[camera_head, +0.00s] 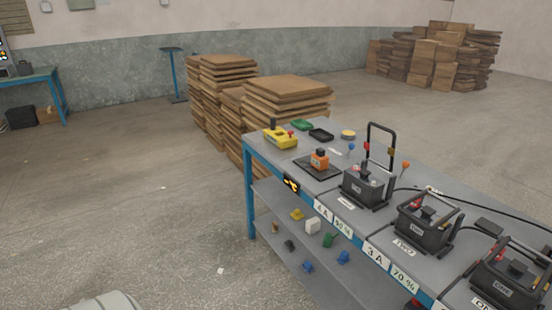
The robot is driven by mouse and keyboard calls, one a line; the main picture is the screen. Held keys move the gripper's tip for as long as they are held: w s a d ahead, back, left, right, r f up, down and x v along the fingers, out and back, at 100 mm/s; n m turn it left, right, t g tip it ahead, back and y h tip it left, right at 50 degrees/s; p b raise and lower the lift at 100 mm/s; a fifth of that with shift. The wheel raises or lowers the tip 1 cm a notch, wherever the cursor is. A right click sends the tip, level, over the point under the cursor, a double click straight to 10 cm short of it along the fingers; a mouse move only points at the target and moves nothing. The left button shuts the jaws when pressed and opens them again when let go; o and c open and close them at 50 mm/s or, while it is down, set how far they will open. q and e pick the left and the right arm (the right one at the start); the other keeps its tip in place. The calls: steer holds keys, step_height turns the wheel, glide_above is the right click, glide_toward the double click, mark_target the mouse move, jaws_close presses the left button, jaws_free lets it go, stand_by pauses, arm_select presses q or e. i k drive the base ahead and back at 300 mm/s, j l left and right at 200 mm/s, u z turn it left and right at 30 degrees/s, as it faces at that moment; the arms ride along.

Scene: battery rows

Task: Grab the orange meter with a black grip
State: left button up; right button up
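The orange meter (319,160) has a black grip on top and stands upright on a dark mat (307,169) near the left end of the grey bench (300,147). Neither of my grippers shows in the head view. Nothing is touching the meter, and its near side is unobstructed.
A yellow device (280,138) with a black grip stands behind the meter. Several black battery units (366,186) with handles and cables line the bench to its right. The lower shelf (297,248) holds small coloured items. Open floor (150,220) lies left of the bench.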

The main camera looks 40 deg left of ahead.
mark_target(319, 160)
steer(key=u, duration=1.1)
steer(key=i, duration=0.1)
